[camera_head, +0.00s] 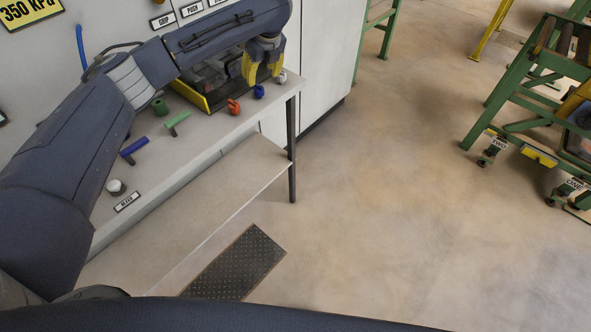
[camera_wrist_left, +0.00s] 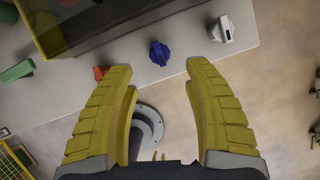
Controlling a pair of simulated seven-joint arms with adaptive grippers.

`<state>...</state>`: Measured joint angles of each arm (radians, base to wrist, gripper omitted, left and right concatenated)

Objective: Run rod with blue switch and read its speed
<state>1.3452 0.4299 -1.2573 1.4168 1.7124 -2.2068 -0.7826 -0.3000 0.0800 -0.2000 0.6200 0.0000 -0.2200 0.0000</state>
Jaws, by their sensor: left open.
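A blue rotary switch (camera_head: 259,92) sits near the right end of the grey bench's front edge; it also shows in the left wrist view (camera_wrist_left: 159,53). A red knob (camera_head: 234,107) is to its left and a white knob (camera_head: 281,77) to its right. My left gripper (camera_head: 263,70) is open and empty, with its yellow fingers above this end of the bench. In the left wrist view the blue switch lies just beyond the gap between the fingertips (camera_wrist_left: 160,68); no contact shows. A blue-handled lever (camera_head: 133,147) lies farther left. No speed readout is legible. My right gripper is out of view.
Along the bench (camera_head: 205,128) stand a green lever (camera_head: 178,122), a green knob (camera_head: 160,106) and a white button (camera_head: 116,187) labelled BLEED. A dark machine with a yellow-edged tray (camera_head: 190,95) stands behind. Green wheeled stands (camera_head: 508,108) are at right; the floor between is clear.

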